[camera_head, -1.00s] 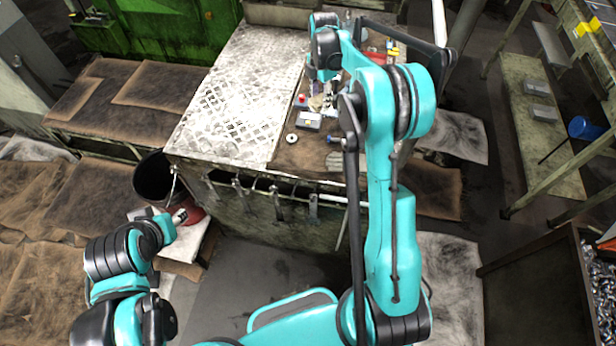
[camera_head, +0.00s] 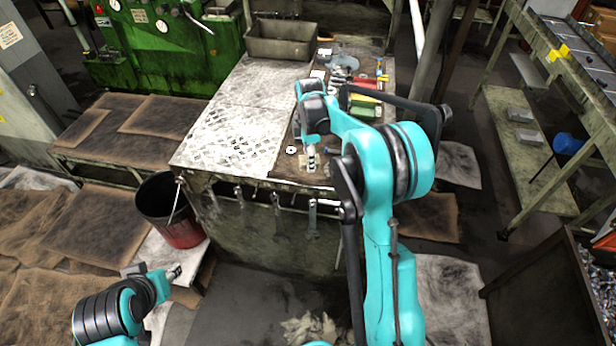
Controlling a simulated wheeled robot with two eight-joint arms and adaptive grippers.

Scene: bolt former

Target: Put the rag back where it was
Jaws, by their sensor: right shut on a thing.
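My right gripper (camera_head: 311,160) points down over the front part of the workbench (camera_head: 222,150), close to its front edge. It is shut on a small pale thing, mostly hidden by the fingers; I cannot tell whether this is a rag. A crumpled pale cloth (camera_head: 308,328), which looks like a rag, shows at the bottom edge of the view, partly cut off, apart from both grippers. My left gripper (camera_head: 174,272) is low at the left, in front of the bucket and away from the bench; its fingers are too small to read.
A red and black bucket (camera_head: 172,212) stands left of the bench. A metal bin (camera_head: 280,42) sits at the bench's back. Tools hang along its front (camera_head: 278,212). A white ring (camera_head: 291,150) and coloured items (camera_head: 366,104) lie on top. The left half of the top is clear.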

